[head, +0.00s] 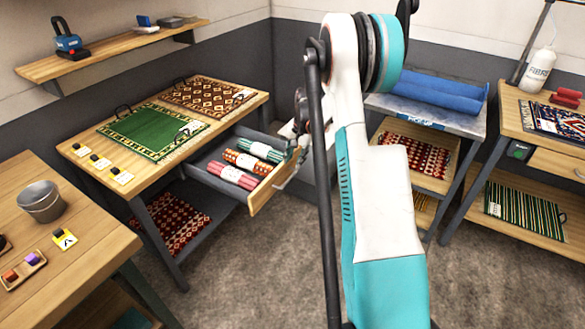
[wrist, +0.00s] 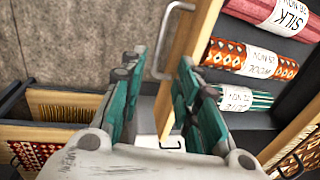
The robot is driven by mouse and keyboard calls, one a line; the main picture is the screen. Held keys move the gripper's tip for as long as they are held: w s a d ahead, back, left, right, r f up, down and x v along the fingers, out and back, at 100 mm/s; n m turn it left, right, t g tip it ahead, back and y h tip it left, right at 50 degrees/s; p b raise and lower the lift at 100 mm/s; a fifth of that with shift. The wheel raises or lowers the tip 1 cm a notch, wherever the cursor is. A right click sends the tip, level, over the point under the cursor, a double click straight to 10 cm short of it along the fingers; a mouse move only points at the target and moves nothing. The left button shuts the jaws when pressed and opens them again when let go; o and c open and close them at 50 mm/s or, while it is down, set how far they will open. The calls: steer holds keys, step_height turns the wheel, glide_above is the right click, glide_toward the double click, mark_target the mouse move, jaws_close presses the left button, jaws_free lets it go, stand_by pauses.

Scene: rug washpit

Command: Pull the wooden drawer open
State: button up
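The wooden drawer (head: 262,196) stands pulled out from under the tabletop of the back-left table in the head view. Rolled, labelled rugs lie inside it. In the wrist view its wooden front (wrist: 204,32) runs down from the top, with the rolls to its right. The metal bar handle (wrist: 178,38) sticks out from the front's left side. My gripper (wrist: 157,78) is open, its teal fingers spread apart with nothing visibly held between them. The handle's visible part is beyond the fingertips. In the head view my arm hides most of the gripper.
A green rug (head: 152,132) and a brown patterned rug (head: 208,95) lie on the table above the drawer. A metal-topped table (head: 430,117) with blue rolls stands to the right of it. A wooden table (head: 75,235) with a metal bucket is at the left. Carpeted floor (head: 265,265) is clear in front.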

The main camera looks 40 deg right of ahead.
steer(key=shift+s+d+r, duration=0.1)
steer(key=shift+s+r, duration=0.05)
steer(key=shift+r, duration=0.7)
steer(key=shift+s+r, duration=0.15)
steer(key=shift+r, duration=0.7)
